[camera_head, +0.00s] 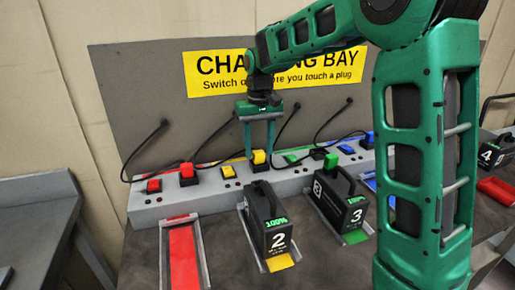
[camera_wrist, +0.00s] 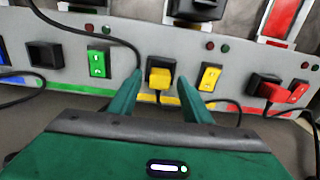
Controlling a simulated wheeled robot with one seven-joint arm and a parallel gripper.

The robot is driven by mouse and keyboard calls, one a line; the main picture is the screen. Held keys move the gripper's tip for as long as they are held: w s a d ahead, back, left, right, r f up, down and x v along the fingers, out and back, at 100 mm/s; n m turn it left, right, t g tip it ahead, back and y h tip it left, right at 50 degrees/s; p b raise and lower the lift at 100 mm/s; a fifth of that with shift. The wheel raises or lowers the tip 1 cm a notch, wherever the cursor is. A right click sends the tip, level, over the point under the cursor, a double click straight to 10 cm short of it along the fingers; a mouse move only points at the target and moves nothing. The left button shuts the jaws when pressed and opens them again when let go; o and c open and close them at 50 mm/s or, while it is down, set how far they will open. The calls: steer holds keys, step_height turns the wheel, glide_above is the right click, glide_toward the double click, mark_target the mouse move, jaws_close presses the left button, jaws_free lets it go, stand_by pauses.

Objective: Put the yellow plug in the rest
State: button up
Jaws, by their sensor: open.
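The yellow plug (camera_head: 259,157) sits on a black socket on the grey sloped console; it also shows in the wrist view (camera_wrist: 160,78), with its dark cord running off below. My gripper (camera_head: 259,149) is open, pointing down, with one finger on each side of the plug. In the wrist view the fingertips (camera_wrist: 161,84) lie left and right of it, with visible gaps. A yellow switch (camera_head: 228,171) stands beside the socket and also shows in the wrist view (camera_wrist: 210,76). I cannot make out which part is the yellow plug's rest.
A red plug (camera_head: 187,173) with its cord and a red switch (camera_head: 153,186) are to the left. A green switch (camera_head: 291,158) and an empty black socket (camera_wrist: 45,55) are on the other side. Batteries 2 (camera_head: 265,220) and 3 (camera_head: 345,205) stand in front. Loose cords loop behind.

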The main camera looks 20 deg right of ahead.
mark_target(259, 152)
step_height(259, 152, up, 12)
steer(key=s+d+f+m, duration=0.1)
steer(key=s+d+f, duration=0.2)
steer(key=s, duration=0.6)
steer(key=s+d+f+m, duration=0.2)
steer(key=s+d+f, duration=0.1)
steer(key=s+d, duration=0.5)
steer(key=s+d+f+m, duration=0.2)
steer(key=s+d+f, duration=0.2)
steer(key=s, duration=0.6)
steer(key=shift+d, duration=0.85)
steer(key=s+f+m, duration=0.1)
steer(key=s+f, duration=0.5)
steer(key=s, duration=0.3)
steer(key=shift+s+d, duration=0.25)
steer(key=shift+d, duration=0.05)
